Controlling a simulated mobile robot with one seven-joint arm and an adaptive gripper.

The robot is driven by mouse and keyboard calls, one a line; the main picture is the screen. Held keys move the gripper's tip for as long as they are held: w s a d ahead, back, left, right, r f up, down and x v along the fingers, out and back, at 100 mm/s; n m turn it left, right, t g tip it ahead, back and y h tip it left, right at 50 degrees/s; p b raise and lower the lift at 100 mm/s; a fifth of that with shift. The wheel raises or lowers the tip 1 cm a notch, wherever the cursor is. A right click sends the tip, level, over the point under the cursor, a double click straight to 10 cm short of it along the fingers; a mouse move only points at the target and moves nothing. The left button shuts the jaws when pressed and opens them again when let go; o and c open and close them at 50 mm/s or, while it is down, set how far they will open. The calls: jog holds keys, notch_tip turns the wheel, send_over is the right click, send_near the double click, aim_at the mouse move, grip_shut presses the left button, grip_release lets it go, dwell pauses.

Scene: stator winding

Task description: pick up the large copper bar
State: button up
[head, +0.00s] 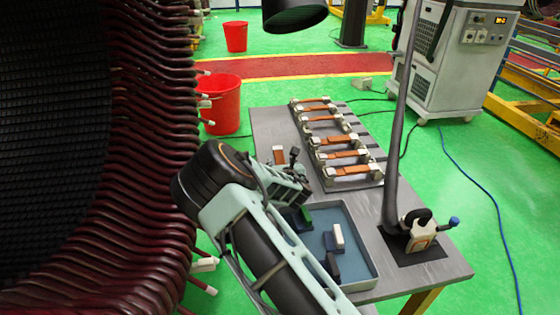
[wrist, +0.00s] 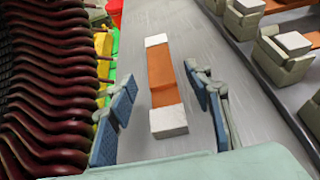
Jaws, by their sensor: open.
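A copper bar (wrist: 161,76) with white blocks at both ends lies on the grey table in the wrist view. It is in line with the gap between my fingers, with a finger to each side and clear space between. In the head view, a copper piece (head: 279,155) shows just beyond my gripper and is partly hidden by it. My gripper (wrist: 165,95) is open and empty, with blue pads on its fingers. In the head view my gripper (head: 292,172) is low over the left part of the table.
Several more copper bars (head: 340,141) sit in pale holders on a rack on the right of the table. A blue-grey tray (head: 360,255) with small blocks lies nearer. The large stator (head: 120,180) with dark red windings stands close on the left. Red buckets (head: 222,105) stand behind.

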aim_at(280, 158)
jog(key=shift+x, duration=1.8)
jog(key=shift+r, duration=0.1)
grip_shut()
jog(key=shift+r, duration=0.15)
